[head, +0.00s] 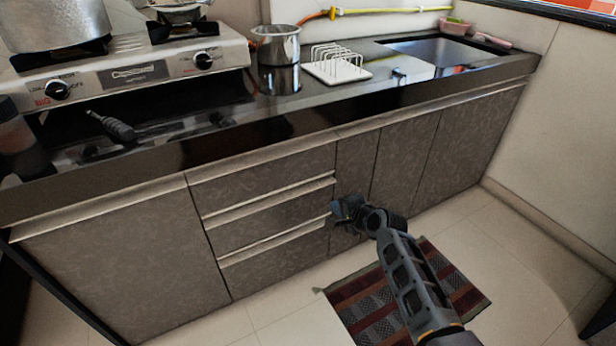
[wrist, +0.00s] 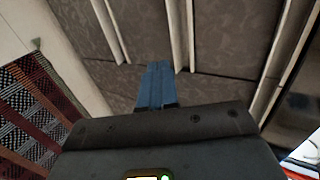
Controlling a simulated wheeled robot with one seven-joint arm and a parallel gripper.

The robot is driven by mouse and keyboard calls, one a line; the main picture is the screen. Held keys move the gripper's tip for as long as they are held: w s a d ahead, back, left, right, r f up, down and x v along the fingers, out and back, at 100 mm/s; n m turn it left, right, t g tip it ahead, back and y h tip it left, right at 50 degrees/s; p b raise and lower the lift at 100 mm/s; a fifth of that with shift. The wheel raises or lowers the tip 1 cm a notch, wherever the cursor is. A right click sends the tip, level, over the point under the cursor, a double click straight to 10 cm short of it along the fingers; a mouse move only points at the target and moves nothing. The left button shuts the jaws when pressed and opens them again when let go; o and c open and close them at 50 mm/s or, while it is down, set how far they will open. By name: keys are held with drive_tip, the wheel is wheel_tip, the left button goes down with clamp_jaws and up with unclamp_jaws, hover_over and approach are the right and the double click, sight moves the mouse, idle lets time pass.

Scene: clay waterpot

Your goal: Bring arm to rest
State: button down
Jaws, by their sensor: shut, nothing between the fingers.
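My gripper (head: 338,211) is at the end of my extended arm, low in front of the cabinet (head: 264,208) near the right ends of its drawers in the head view. In the wrist view the blue fingers of my gripper (wrist: 155,84) are together, with nothing between them. They point toward the patterned cabinet fronts (wrist: 145,30). I cannot tell how close the fingertips are to the cabinet.
A black counter (head: 300,100) runs above the cabinet. It carries a stove (head: 130,75), a steel pot (head: 276,46), a white rack (head: 337,65) and a sink (head: 440,52). A striped mat (head: 362,300) lies on the tiled floor beneath my arm. Open floor lies right of the mat.

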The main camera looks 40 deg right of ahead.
drive_tip(key=shift+s+a, duration=0.1)
drive_tip(key=shift+s, duration=0.05)
drive_tip(key=s+a+r+n+p, duration=0.3)
drive_tip(key=s+a+r+n, duration=0.15)
drive_tip(key=s+a, duration=0.55)
drive_tip(key=s+a+r+n+p, duration=0.3)
drive_tip(key=s+a+n, duration=0.4)
drive_tip(key=s, duration=0.5)
drive_tip(key=s+a+r+n+t+y+p, duration=0.1)
drive_tip(key=s+a+r+n+p, duration=0.1)
drive_tip(key=s+a+r+n, duration=0.3)
drive_tip(key=s+a+r+n+t+y+p, duration=0.2)
drive_tip(key=s+a+r, duration=0.4)
drive_tip(key=s+r, duration=0.6)
wheel_tip(320, 180, up, 8)
drive_tip(key=n+p, duration=0.1)
drive_tip(key=n, duration=0.1)
drive_tip(key=shift+a+n, duration=0.15)
drive_tip(key=shift+n, duration=0.2)
drive_tip(key=shift+r, duration=0.1)
